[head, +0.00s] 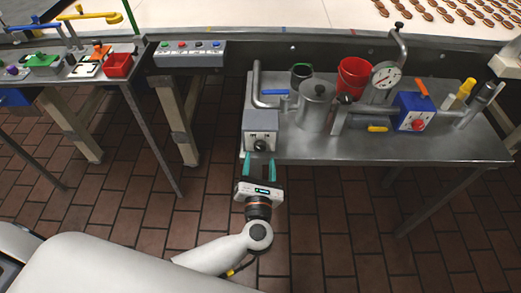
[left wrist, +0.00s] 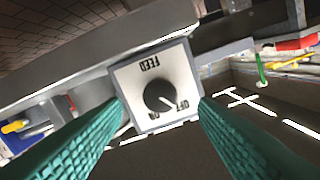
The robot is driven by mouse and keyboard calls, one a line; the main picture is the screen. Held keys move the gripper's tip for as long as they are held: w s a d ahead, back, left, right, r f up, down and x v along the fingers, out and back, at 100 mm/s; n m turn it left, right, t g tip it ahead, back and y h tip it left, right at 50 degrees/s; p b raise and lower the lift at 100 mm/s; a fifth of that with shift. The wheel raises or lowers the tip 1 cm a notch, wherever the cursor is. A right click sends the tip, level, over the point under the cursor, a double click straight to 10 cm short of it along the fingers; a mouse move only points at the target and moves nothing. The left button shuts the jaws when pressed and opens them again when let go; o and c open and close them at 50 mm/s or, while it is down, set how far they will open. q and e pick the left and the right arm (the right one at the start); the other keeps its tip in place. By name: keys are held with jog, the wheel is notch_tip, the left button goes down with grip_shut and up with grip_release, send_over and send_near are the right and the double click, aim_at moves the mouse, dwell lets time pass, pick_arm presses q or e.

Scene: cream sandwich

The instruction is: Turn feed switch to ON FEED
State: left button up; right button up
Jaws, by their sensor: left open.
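The feed switch is a dark round knob (head: 261,146) on the front of a grey box (head: 262,122) at the left end of the metal table. In the left wrist view the knob (left wrist: 160,92) sits on a white plate (left wrist: 135,78) with FEED, OFF and ON printed upside down. The knob's pointer seems to aim at the lower right, towards OFF. My left gripper (head: 259,160) is open, its teal fingers just in front of the box. In the left wrist view the fingers flank the plate; contact with the knob cannot be told. My right gripper is not in view.
The metal table (head: 330,150) also holds a steel pot (head: 316,105), a red bucket (head: 353,76), a dial gauge (head: 385,80) and a blue box (head: 412,110). A grey button panel (head: 190,55) is at the back left. The tiled floor before the table is clear.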

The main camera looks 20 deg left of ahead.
aim_at(260, 149)
pick_arm(q)
jog(key=shift+x, duration=1.85)
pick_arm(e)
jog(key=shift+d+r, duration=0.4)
pick_arm(q)
jog(key=c, duration=1)
jog(key=shift+p, duration=0.3)
